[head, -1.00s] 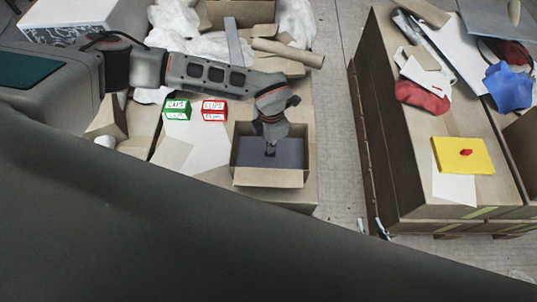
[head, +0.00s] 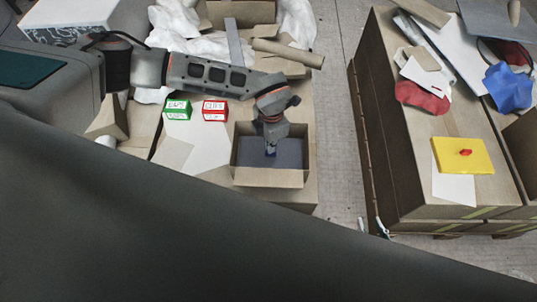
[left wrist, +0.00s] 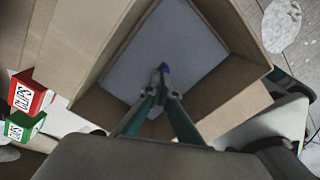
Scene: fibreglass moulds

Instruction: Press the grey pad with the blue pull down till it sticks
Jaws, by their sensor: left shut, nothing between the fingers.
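The grey pad (head: 290,155) lies flat inside an open cardboard box (head: 268,179) on the left-hand work surface. It also shows in the left wrist view (left wrist: 190,45), filling much of the box's inside. The blue pull (left wrist: 165,68) is at the middle of the pad, right at my fingertips, and partly hidden by them in the head view. My left gripper (head: 270,148) reaches down into the box. It is shut with nothing between its fingers (left wrist: 160,76), and its tips are at the pull. I cannot tell how firmly they touch. My right gripper is not in view.
The box walls stand close around my left gripper. A green box (head: 177,110) and a red box (head: 214,110) stand to the left. A cardboard tube (head: 288,53) lies behind. A yellow block (head: 462,155) with a red knob sits on the right-hand cardboard stack.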

